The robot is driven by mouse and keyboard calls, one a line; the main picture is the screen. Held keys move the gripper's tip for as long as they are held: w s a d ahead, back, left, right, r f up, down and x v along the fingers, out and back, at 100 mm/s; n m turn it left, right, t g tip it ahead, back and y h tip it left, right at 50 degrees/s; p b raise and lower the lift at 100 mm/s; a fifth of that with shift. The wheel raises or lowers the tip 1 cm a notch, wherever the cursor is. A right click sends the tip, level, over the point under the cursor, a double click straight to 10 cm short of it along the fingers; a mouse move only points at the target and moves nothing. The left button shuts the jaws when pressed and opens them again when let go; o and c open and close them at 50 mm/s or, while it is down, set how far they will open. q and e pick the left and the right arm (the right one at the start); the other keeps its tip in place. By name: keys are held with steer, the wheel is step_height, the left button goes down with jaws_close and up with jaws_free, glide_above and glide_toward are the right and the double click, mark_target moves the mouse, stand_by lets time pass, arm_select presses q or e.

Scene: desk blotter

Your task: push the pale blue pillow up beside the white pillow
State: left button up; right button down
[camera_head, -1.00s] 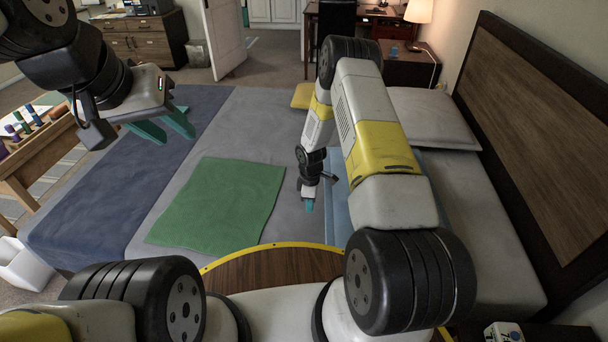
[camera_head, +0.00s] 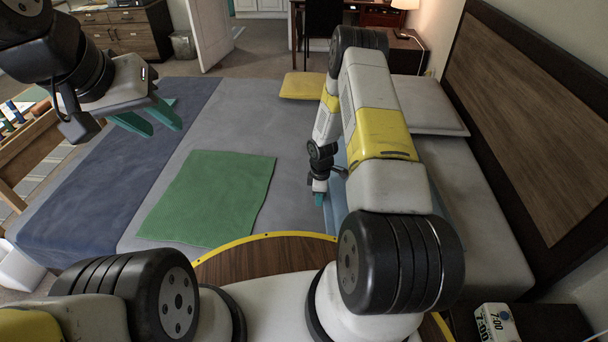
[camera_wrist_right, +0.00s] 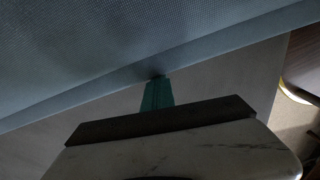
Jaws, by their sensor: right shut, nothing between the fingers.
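The pale blue pillow (camera_head: 336,210) lies on the bed, largely hidden behind my right arm in the head view. The white pillow (camera_head: 428,106) lies beyond it against the headboard. My right gripper (camera_head: 319,199) is shut and empty at the pale blue pillow's left side. In the right wrist view, the teal fingers of the gripper (camera_wrist_right: 157,92) meet the lower edge of the pale blue pillow (camera_wrist_right: 120,50) and appear to touch it. My left gripper (camera_head: 148,118) is open and empty, raised over the blue end of the bed.
A yellow pillow (camera_head: 301,86) lies at the bed's far edge. A green cloth (camera_head: 208,198) lies flat on the grey cover. The dark headboard (camera_head: 545,120) rises at the right. A clock (camera_head: 495,322) stands at the lower right.

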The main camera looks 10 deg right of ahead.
steer(key=s+d, duration=0.2)
steer(key=d, duration=0.5)
steer(key=s+d, duration=0.2)
steer(key=d, duration=0.6)
steer(key=s+d, duration=0.2)
steer(key=d, duration=0.5)
steer(key=shift+s+d, duration=0.2)
steer(key=shift+s, duration=0.05)
